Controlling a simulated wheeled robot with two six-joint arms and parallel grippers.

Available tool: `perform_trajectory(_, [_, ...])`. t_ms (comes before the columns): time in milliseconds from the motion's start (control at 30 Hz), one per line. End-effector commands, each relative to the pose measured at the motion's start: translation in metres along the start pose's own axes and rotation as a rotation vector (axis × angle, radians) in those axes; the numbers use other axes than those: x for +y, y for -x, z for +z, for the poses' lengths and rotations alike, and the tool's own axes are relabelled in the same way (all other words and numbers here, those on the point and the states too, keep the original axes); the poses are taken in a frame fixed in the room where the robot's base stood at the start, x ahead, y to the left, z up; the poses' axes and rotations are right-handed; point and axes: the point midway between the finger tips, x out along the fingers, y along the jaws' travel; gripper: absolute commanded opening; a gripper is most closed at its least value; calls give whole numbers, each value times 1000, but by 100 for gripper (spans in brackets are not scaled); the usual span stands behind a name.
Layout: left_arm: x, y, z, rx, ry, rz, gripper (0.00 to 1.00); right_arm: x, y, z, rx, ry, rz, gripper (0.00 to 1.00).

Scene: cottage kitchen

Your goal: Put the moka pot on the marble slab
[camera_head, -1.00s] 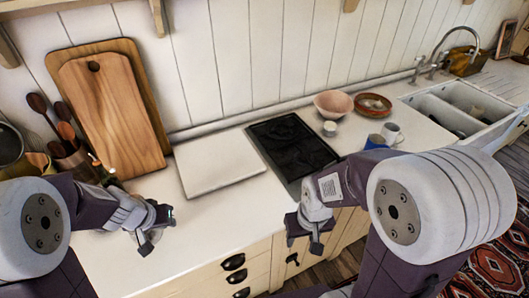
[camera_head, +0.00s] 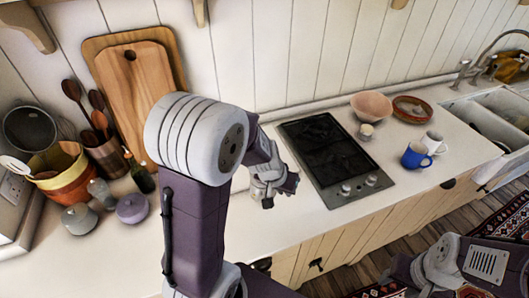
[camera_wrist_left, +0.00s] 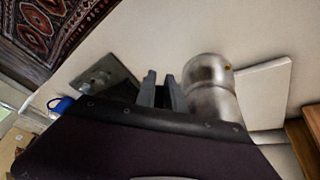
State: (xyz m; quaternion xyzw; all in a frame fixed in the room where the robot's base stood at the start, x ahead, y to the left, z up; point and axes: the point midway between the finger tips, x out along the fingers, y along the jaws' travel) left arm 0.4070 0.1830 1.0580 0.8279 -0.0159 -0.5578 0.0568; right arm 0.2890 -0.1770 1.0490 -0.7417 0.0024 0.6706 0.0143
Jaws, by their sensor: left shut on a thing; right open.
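The moka pot (camera_wrist_left: 210,88) is a shiny metal body, blurred, in the left wrist view. My left gripper (camera_wrist_left: 163,82) is right beside it and shut on it; the exact grip point is unclear. In the head view my left gripper (camera_head: 275,188) is over the counter just left of the hob, and I cannot clearly separate the pot from it. The marble slab (camera_wrist_left: 264,92) is a pale flat board, right of the pot in the left wrist view; in the head view my left arm hides it. My right gripper (camera_head: 422,280) is open, low at the bottom right.
The black hob (camera_head: 325,150) is right of my left gripper. Beyond are a pink bowl (camera_head: 371,108), a blue mug (camera_head: 416,156) and a white mug (camera_head: 434,143). Wooden boards (camera_head: 135,80) lean on the wall; bowls (camera_head: 62,170) and utensils crowd the left.

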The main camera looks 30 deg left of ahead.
Motion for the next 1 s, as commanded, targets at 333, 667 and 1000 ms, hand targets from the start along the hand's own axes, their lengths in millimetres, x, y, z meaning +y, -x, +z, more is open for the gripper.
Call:
perform_trajectory(333, [11,6,-27,11,92,-20,0,0,1,0,0,0,0,50])
perform_trajectory(667, [8,21,-105,37,253,-96,0,0,6,-1,0,0,0,50])
perform_trajectory(1000, [-35,35,-222,69,466,-207,0,0,20,-2,0,0,0,50])
